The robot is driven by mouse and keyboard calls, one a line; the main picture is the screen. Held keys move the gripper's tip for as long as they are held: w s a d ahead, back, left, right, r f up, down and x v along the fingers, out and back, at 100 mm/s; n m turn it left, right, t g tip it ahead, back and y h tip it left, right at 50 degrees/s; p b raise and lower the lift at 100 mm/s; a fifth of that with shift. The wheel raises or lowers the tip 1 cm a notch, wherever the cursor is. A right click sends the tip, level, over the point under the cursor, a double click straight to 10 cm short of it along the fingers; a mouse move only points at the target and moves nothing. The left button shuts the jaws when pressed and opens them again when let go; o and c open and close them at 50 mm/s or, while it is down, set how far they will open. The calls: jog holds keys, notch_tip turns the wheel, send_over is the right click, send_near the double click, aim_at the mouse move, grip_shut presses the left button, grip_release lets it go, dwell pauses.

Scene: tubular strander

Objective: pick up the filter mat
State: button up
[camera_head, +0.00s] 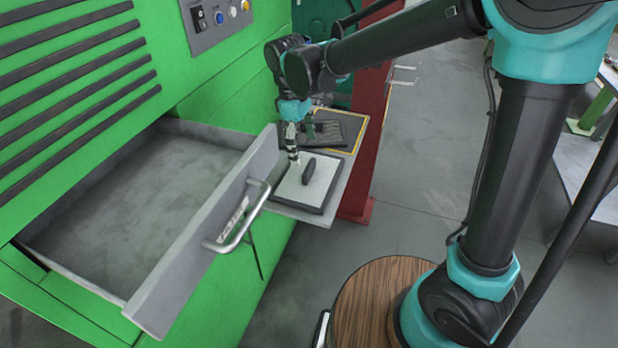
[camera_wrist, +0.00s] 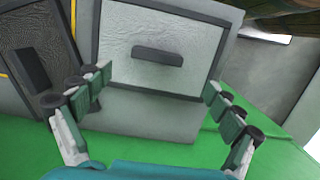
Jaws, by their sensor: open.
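The pale, textured pad with a dark frame and a dark bar grip, which I take to be the filter mat (camera_head: 316,190), lies flat on a small grey shelf (camera_head: 302,216) beside the green machine. In the wrist view the filter mat (camera_wrist: 200,48) is ahead of my gripper (camera_wrist: 156,85), its bar grip between the fingers' lines but farther off. The fingers are spread wide with nothing between them. In the head view my gripper (camera_head: 292,150) hangs at the mat's far left edge; whether it touches is unclear.
A dark mesh panel with a yellow border (camera_head: 335,131) and its own dark grip lies behind the mat. An open, empty-looking grey drawer (camera_head: 200,240) with a metal handle (camera_head: 238,222) stands left of the shelf. A red post (camera_head: 368,150) rises behind the shelf, to the right.

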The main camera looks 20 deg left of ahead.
aim_at(309, 166)
jog(key=shift+w+d+f, duration=0.1)
jog(key=shift+d+f, duration=0.15)
jog(key=shift+f, duration=1)
jog(key=shift+d+f, duration=0.25)
jog(key=shift+f, duration=1.05)
jog(key=shift+w+d+f, duration=0.1)
jog(key=shift+d+f, duration=0.15)
jog(key=shift+f, duration=1)
jog(key=shift+c, duration=0.2)
jog(key=c, duration=1.3)
jog(key=shift+o, duration=0.2)
jog(key=shift+r, duration=0.1)
